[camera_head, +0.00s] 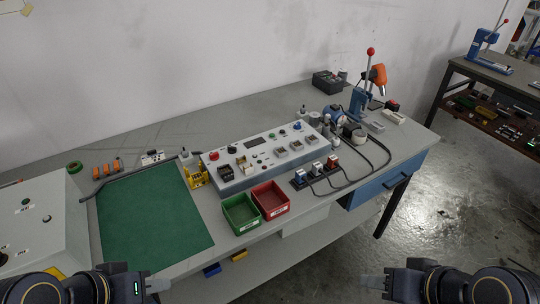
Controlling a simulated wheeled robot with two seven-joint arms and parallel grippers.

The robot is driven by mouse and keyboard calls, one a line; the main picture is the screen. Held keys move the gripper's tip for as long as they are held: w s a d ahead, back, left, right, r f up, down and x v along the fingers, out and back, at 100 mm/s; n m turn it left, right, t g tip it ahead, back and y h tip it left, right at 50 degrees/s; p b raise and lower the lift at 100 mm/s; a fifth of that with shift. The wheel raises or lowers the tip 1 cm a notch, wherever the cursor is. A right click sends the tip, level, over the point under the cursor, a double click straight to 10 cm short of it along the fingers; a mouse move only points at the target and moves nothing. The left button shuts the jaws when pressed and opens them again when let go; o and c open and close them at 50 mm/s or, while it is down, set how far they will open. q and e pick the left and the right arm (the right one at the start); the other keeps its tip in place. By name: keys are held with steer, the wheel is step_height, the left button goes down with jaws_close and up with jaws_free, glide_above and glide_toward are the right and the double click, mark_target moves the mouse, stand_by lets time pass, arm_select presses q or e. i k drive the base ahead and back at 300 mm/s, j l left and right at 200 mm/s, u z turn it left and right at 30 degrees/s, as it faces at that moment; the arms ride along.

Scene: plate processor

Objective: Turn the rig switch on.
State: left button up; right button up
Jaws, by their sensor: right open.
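A grey control panel (240,176) stands on the workbench in the middle, with a red button (214,156), a small dark display (255,142), a blue knob (297,126) and several sockets and modules on its sloped top. A pale box (40,225) at the left edge carries small labelled controls. I cannot tell which control is the rig switch, nor read the labels. My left gripper (157,285) is at the bottom left, apart from the bench items; its jaw opening is unclear. My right gripper (372,284) is open and empty at the bottom right, over the floor.
A green mat (150,215) lies left of the panel. Green (241,214) and red (270,200) bins stand at the bench's front edge. Three plugs with cables (316,168) lie right of them. A blue press (362,103) with a red-knobbed lever stands at the back right.

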mark_target(214, 156)
steer(key=i+j+u, duration=0.1)
steer(key=u, duration=0.4)
steer(key=i+u, duration=0.25)
steer(key=u, duration=0.2)
steer(key=i+l+u, duration=0.1)
steer(key=u, duration=0.4)
steer(key=i, duration=0.1)
